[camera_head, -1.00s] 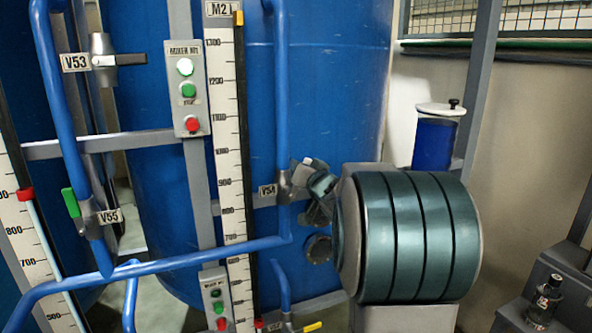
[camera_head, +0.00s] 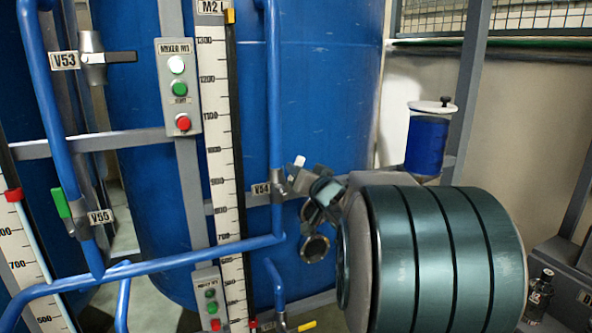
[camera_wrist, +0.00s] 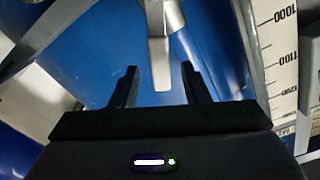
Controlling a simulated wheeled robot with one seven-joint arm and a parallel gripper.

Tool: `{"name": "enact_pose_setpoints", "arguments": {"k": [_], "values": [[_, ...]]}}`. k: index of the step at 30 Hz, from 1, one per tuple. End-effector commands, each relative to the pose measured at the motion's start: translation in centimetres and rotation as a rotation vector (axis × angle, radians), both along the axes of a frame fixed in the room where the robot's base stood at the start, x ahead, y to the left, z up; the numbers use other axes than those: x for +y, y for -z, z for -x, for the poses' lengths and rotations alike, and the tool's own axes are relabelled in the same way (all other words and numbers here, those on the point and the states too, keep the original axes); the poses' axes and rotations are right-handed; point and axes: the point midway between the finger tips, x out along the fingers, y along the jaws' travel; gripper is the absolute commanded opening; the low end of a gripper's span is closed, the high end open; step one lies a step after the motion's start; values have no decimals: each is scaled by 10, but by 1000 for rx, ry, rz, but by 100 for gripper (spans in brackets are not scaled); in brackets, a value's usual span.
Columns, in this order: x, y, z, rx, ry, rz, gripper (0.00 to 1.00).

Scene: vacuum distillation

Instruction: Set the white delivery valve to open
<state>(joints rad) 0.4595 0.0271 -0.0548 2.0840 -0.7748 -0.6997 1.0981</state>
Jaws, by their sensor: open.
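The valve labelled V54 (camera_head: 278,189) sits on the blue vertical pipe in the middle of the head view. Its pale lever (camera_head: 299,162) appears tilted up and to the right, partly hidden by the end of my arm. In the wrist view the pale grey-white lever (camera_wrist: 160,62) hangs down from the top edge, between the two black fingers of my gripper (camera_wrist: 159,69). The gripper is open, with a visible gap on each side of the lever. Depth between lever and fingers is hard to judge. In the head view my arm mostly hides the fingers.
Valve V53 (camera_head: 93,58) with a black lever and valve V55 (camera_head: 80,211) with a green lever are at left. A low blue pipe (camera_head: 190,256) crosses in front. The mixer button box (camera_head: 178,85) and white scale (camera_head: 218,130) stand left of V54. Blue tanks (camera_head: 330,80) lie behind.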

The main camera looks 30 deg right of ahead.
Motion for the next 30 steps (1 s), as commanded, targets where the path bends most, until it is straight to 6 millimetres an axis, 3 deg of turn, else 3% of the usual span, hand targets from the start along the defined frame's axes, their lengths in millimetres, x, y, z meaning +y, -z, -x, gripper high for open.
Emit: {"name": "enact_pose_setpoints", "arguments": {"k": [6, 12, 18, 26, 27, 30], "values": [[2, 0, 45, -2, 2, 1, 42], [3, 0, 74, -1, 2, 1, 42], [4, 0, 87, 0, 1, 0, 42], [4, 0, 88, 0, 1, 0, 42], [4, 0, 88, 0, 1, 0, 39], [4, 1, 88, 6, 7, 4, 11]]}}
